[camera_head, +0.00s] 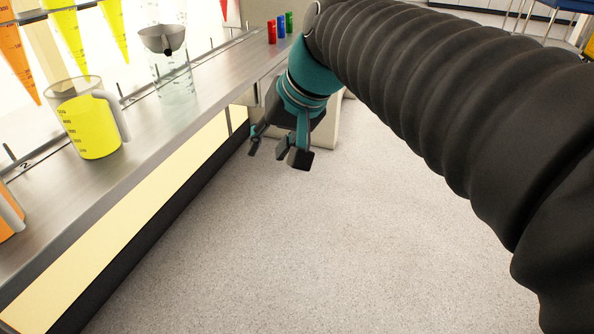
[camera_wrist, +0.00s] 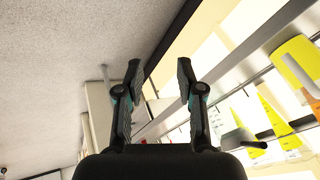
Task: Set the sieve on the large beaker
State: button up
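The grey sieve (camera_head: 160,37) is a shallow bowl with a dark handle end pointing toward my camera. In the head view it sits at the top of the large clear beaker (camera_head: 176,86), which stands upright on the metal shelf. Exact contact at the rim is hard to make out through the glass. The sieve also shows as a dark shape at the lower right of the wrist view (camera_wrist: 238,138). My gripper (camera_head: 277,154) is open and empty, over the floor to the right of the shelf edge and apart from the sieve. Its spread fingers show in the wrist view (camera_wrist: 158,70).
A jug of yellow juice (camera_head: 91,122) stands on the shelf (camera_head: 150,133) nearer me, with an orange jug (camera_head: 8,212) at the left edge. Red, blue and green small containers (camera_head: 281,27) stand at the far end. Coloured cones hang behind. The floor is clear.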

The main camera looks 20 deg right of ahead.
jog(key=s+d+f+n+h, duration=0.2)
jog(key=s+d+f+h, duration=0.1)
jog(key=s+f, duration=0.8)
jog(key=shift+d+f, duration=0.9)
jog(key=shift+f, duration=0.05)
